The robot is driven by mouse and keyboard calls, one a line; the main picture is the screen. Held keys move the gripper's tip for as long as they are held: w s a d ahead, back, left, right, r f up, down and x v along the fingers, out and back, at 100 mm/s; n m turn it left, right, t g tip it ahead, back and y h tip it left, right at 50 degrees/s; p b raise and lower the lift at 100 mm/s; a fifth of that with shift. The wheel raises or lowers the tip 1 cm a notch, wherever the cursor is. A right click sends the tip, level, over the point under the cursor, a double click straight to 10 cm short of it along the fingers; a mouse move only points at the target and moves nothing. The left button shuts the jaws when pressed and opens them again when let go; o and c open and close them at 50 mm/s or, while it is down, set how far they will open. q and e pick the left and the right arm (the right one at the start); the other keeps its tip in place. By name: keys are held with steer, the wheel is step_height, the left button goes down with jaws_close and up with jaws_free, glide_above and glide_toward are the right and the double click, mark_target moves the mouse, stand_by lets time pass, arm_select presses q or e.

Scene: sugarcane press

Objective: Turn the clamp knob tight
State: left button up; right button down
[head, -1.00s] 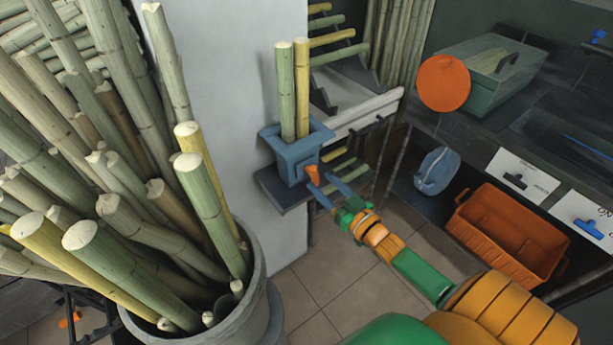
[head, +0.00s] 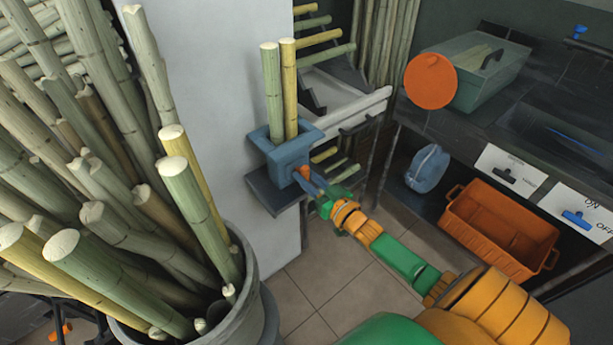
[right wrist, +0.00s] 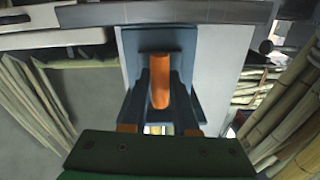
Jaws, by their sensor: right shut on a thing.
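The orange clamp knob (head: 302,172) sticks out from the front of a blue clamp box (head: 287,155). Two upright cane stalks, one green (head: 272,95) and one yellow (head: 290,90), stand in the box. My right gripper (head: 304,178) is shut on the knob, its blue fingers at the knob's two sides. The right wrist view shows the knob (right wrist: 159,82) between the fingers, with the blue box (right wrist: 150,42) behind it. The fingers partly hide the knob in the head view. My left gripper is out of view.
The box sits on a dark ledge (head: 268,196) by a white wall. A large grey bin (head: 247,295) full of cane stands at the left. An orange crate (head: 499,225) and a round orange disc (head: 430,81) are at the right. Tiled floor lies below.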

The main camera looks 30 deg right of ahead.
steer(key=shift+m, duration=0.6)
steer(key=c, duration=0.7)
jaws_free()
steer(key=shift+s+d+p, duration=0.15)
steer(key=shift+s+p, duration=0.1)
steer(key=shift+s, duration=1.5)
steer(key=shift+s+d+p, duration=0.1)
steer(key=shift+s+p, duration=0.1)
steer(key=shift+s, duration=1.55)
